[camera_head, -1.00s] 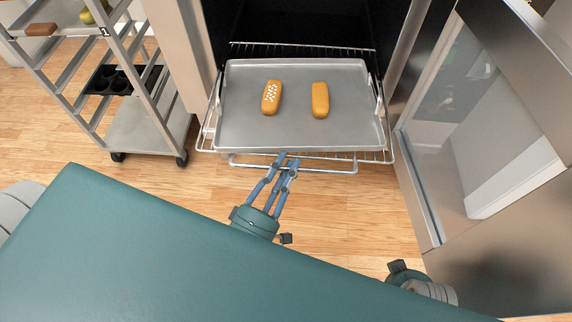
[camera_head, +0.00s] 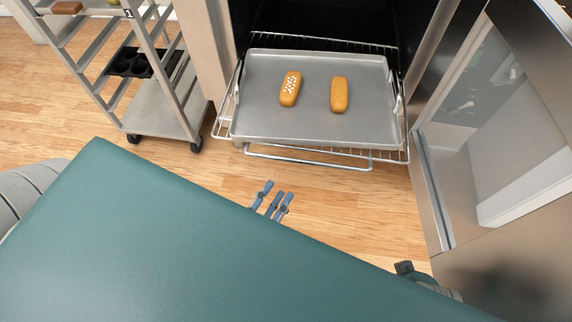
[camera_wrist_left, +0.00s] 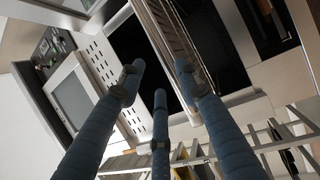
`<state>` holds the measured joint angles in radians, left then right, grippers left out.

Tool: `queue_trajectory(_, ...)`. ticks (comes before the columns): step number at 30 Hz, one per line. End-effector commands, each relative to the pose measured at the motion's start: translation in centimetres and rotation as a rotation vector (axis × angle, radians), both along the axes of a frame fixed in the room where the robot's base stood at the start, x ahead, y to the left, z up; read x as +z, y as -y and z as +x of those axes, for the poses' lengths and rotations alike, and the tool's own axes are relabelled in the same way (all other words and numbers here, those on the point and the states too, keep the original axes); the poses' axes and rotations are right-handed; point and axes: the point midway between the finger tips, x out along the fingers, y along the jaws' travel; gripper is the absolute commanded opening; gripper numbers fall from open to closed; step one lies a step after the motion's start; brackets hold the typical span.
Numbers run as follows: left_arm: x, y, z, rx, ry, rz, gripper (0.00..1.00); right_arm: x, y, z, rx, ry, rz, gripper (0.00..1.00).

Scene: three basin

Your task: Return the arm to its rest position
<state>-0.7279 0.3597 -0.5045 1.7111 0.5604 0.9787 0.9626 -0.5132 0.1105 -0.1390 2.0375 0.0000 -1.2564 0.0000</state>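My left gripper (camera_head: 272,198) shows only its blue fingertips past the edge of my teal body in the head view. It is in front of the oven rack and apart from it. In the left wrist view its fingers (camera_wrist_left: 160,95) are spread with nothing between them, so it is open and empty. Of my right arm only a small part shows at the lower right in the head view; its gripper is hidden.
A metal tray (camera_head: 360,66) with two bread loaves, one white-speckled (camera_head: 290,89) and one plain (camera_head: 339,94), sits on the pulled-out oven rack (camera_head: 310,161). A wheeled cart (camera_head: 158,112) stands left. The glass oven door (camera_head: 480,130) is open at right. Wooden floor (camera_head: 350,205) lies between.

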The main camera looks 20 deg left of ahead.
Motion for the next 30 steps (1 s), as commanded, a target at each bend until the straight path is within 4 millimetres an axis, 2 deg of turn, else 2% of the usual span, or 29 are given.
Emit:
queue_trajectory(6,-0.2,-0.1,-1.2,0.000,0.000,0.000,0.34,0.0,0.0,0.0,0.000,0.000,0.000,0.40)
queue_trajectory(22,-0.3,0.0,-1.0,-0.005,-0.004,0.007,0.34,0.0,0.0,0.0,0.000,0.000,0.000,0.40)
queue_trajectory(26,-1.4,1.7,0.4,-0.049,-0.049,0.094,0.34,0.0,0.0,0.0,0.000,0.000,0.000,0.40)
queue_trajectory(30,-4.5,4.9,3.2,-0.159,-0.160,0.329,0.34,0.0,0.0,0.0,0.000,0.000,0.000,0.40)
